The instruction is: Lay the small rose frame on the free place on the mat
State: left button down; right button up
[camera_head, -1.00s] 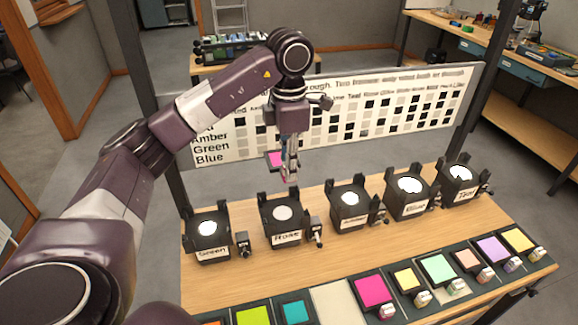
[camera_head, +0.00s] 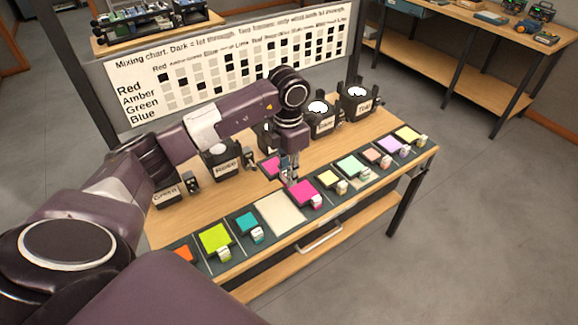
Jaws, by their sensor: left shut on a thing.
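My left gripper (camera_head: 287,178) is shut on a small rose-pink frame (camera_head: 270,167), which sticks out to the left of the fingers. Gripper and frame are over the table's far side of the mat, near the magenta frame; their exact height is hard to tell. The dark mat (camera_head: 206,262) runs along the table's front edge. A bare pale place (camera_head: 279,213) shows on it, between the teal frame (camera_head: 247,224) and a larger magenta frame (camera_head: 302,194). The fingertips are partly hidden against the magenta frame. My right gripper is not in view.
Black lamp units labelled Green (camera_head: 166,193), Rose (camera_head: 222,165), another (camera_head: 322,120) and Teal (camera_head: 356,102) stand behind the mat. A lime frame (camera_head: 214,239) and several pastel frames with tagged handles fill the mat. The mixing chart (camera_head: 190,85) stands behind.

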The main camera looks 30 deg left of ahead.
pick_arm(q)
jog(key=shift+w+a+f+b, duration=0.1)
jog(key=shift+f+b, duration=0.35)
jog(key=shift+f, duration=0.4)
notch_tip(320, 180, down, 15)
jog(key=b, duration=1)
jog(key=shift+r, duration=0.2)
jog(key=shift+f+b, duration=0.4)
jog(key=shift+b, duration=0.1)
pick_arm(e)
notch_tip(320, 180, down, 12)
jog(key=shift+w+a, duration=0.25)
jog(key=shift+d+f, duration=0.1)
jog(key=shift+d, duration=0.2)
pick_arm(q)
jog(key=shift+f+b, duration=1.05)
jog(key=shift+f, duration=0.25)
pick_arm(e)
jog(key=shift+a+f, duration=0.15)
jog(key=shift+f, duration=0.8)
pick_arm(q)
jog(key=c, duration=1.7)
grip_release()
jog(key=shift+c, duration=0.2)
